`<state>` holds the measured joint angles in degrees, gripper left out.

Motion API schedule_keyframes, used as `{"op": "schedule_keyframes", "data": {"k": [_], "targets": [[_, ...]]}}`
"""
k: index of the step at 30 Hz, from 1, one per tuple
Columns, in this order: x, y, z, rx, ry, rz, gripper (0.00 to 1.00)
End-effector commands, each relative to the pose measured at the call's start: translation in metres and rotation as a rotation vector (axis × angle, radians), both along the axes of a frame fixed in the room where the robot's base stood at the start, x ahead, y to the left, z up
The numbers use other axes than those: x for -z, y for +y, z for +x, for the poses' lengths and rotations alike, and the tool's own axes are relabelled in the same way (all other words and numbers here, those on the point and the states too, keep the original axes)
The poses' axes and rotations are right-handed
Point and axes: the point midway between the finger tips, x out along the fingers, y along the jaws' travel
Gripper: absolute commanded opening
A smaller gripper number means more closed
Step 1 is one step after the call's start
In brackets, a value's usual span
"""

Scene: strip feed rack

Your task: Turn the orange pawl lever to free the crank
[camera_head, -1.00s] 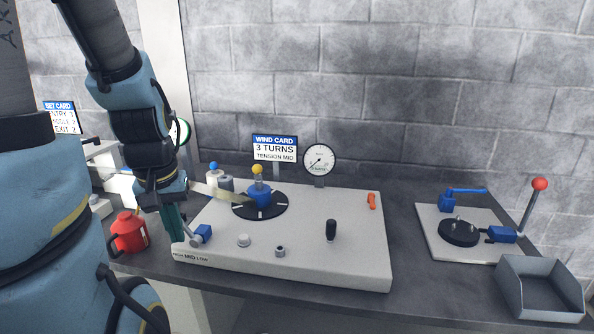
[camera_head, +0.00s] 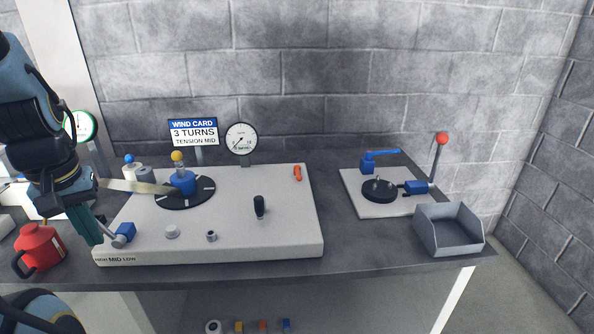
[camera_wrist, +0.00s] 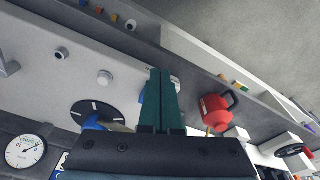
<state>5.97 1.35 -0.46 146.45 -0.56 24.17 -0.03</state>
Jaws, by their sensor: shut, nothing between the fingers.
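The small orange lever (camera_head: 297,172) stands near the back right corner of the white panel (camera_head: 285,240). A blue hub with a yellow knob (camera_head: 179,170) sits on the black dial (camera_head: 204,193). A black upright handle (camera_head: 259,206) stands further right; I cannot tell for sure which part is the crank. My gripper (camera_head: 88,226), with green fingers, is at the panel's left edge, far from the orange lever. Its fingers are together and empty in the wrist view (camera_wrist: 160,88). A blue block (camera_head: 124,232) with a grey rod is just beside the fingertips. The orange lever is not visible in the wrist view.
A red can (camera_head: 40,247) stands left of the panel. A round gauge (camera_head: 241,138) and a wind card sign (camera_head: 194,132) stand behind it. To the right are a second plate with a red-knobbed lever (camera_head: 441,138) and a grey bin (camera_head: 447,243). Bare bench lies between.

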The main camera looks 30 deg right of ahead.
Motion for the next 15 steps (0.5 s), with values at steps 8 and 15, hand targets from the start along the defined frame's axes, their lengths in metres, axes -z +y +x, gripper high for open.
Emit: {"op": "schedule_keyframes", "data": {"k": [8, 15], "targets": [[-0.002, -0.145, 0.088, 0.248, -0.056, -0.168, 0.0], [-0.012, -0.326, 0.121, 0.478, -0.101, -0.412, 0.0]]}}
